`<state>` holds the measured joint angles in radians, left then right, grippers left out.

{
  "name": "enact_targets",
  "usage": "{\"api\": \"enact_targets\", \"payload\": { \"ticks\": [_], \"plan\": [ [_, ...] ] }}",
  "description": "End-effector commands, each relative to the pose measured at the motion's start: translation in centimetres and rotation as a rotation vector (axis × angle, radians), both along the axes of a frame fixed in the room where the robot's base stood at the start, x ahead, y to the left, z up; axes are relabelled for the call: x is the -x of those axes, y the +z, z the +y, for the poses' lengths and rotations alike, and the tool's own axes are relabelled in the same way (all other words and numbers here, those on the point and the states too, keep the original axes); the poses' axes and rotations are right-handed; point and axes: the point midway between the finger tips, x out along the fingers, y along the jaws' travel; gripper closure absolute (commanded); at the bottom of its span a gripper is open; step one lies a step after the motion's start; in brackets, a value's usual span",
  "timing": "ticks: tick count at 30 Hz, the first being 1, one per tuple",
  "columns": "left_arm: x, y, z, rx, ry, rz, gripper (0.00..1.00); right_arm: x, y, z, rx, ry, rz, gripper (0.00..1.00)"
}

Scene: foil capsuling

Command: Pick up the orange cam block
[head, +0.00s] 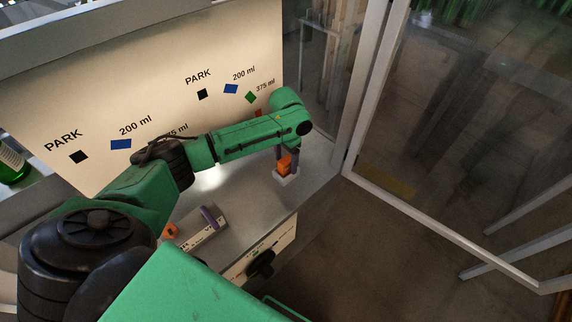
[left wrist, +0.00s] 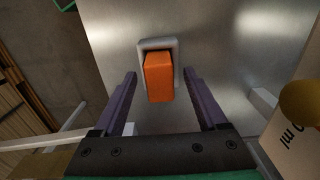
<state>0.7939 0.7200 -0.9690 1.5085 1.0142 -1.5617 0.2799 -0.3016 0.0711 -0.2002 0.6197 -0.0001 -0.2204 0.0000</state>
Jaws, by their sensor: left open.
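An orange cam block (head: 285,165) stands in a light grey holder (head: 283,181) near the right end of the metal bench. In the left wrist view, the orange block (left wrist: 159,78) sits within the rounded rim of the holder (left wrist: 143,43). My left gripper (head: 287,158) is over the block from above. In the left wrist view, its two purple-grey fingers (left wrist: 160,76) are apart, one on each side of the block, with a gap on both sides. My right gripper is not in view.
A second orange block (head: 169,231) and a ruler-like piece with a purple part (head: 212,217) lie on the bench, left of centre. A cream panel (head: 240,50) marked PARK and 200 ml rises behind. A black knob (head: 261,264) is on the front. A framed glass door (head: 375,90) stands at right.

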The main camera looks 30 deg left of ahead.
Motion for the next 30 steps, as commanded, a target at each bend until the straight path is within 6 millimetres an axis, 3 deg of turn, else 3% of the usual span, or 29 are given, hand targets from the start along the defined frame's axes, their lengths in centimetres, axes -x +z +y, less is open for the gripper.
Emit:
{"api": "enact_targets", "payload": {
  "ticks": [6,7,12,13,23,26,30],
  "plan": [
    [0.0,-0.5,0.0,0.0,-0.001,-0.001,0.25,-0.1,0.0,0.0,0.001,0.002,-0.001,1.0],
    [0.0,-0.5,0.0,0.0,-0.001,-0.001,0.29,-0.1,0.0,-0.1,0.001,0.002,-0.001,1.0],
    [0.0,-0.5,0.0,0.0,-0.001,-0.001,0.94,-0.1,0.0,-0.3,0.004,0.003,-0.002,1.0],
    [0.0,-0.5,0.0,0.0,0.0,-0.001,1.0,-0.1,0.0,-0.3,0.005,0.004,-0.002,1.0],
    [-0.1,-0.1,0.0,0.001,0.0,-0.003,1.0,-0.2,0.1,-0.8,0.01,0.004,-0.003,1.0],
    [-0.1,0.7,0.0,0.001,0.001,-0.002,1.0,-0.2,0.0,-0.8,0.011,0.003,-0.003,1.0],
    [-0.2,3.4,0.0,0.002,-0.001,-0.006,1.0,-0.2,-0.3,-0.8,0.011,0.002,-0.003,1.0]
  ]
}}
